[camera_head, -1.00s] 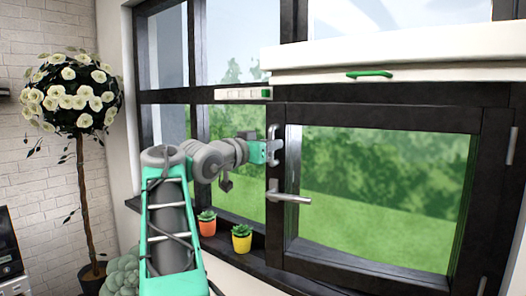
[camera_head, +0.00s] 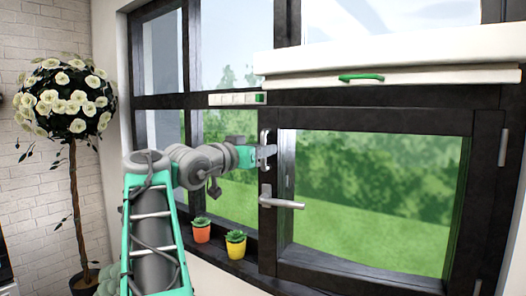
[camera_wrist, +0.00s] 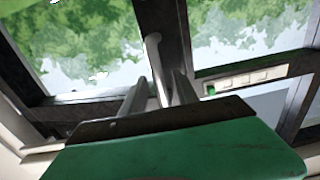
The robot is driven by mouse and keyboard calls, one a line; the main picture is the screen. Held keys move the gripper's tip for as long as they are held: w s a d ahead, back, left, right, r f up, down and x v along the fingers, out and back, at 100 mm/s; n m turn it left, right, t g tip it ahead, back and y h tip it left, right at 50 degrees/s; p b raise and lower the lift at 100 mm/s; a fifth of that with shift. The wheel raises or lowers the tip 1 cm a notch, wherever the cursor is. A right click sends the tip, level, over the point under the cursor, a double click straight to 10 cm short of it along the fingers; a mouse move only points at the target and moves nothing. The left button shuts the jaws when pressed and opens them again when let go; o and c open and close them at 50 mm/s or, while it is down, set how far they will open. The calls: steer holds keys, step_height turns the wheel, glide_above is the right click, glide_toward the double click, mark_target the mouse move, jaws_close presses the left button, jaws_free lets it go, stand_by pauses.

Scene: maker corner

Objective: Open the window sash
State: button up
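The window sash (camera_head: 374,122) is a black-framed pane at the right, with hinges on its right side. Its lever handle (camera_head: 285,203) is grey and points horizontally to the right. A grey upright pull bar (camera_head: 264,136) sits above the lever on the sash's left stile. My gripper (camera_head: 268,152) is at this bar. In the wrist view its two grey fingers (camera_wrist: 160,92) stand on either side of the bar (camera_wrist: 153,52), with a gap apparent between them and it. Contact cannot be made out. The sash looks flush with its frame or nearly so.
Two small potted succulents, orange (camera_head: 201,233) and yellow (camera_head: 236,248), stand on the sill below my arm. A switch strip (camera_head: 232,99) is up left. A flowering tree (camera_head: 72,100) stands at the left.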

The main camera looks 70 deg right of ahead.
steer(key=w+a+b, duration=0.1)
steer(key=a, duration=0.5)
steer(key=shift+w+a, duration=0.15)
steer(key=shift+a, duration=0.25)
